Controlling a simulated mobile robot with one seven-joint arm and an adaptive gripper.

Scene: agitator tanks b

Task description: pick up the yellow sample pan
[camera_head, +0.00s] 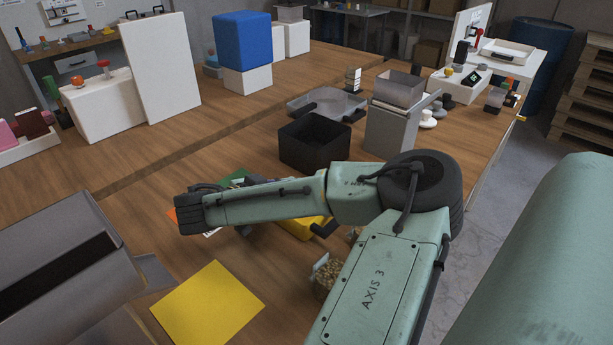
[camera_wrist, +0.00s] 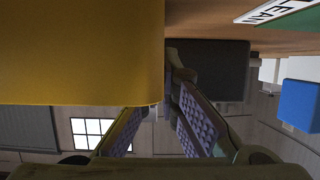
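The yellow sample pan (camera_head: 305,228) sits on the wooden table behind my forearm in the head view, which hides much of it. A dark handle-like part (camera_head: 325,229) shows at its right end. In the wrist view, which looks upside down, a large yellow surface (camera_wrist: 80,50), apparently the pan, fills the upper left very close by. My gripper (camera_wrist: 160,95) has its two padded fingers apart, with background between them. The yellow edge overlaps the left finger's tip and lies close to the right fingertip; contact is unclear. In the head view my arm hides the fingers.
A flat yellow square (camera_head: 207,305) lies at the front. A black bin (camera_head: 315,145) stands beyond my arm and also shows in the wrist view (camera_wrist: 210,68). A green marked mat (camera_head: 238,178) is partly behind my arm. A grey machine (camera_head: 75,255) stands at left.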

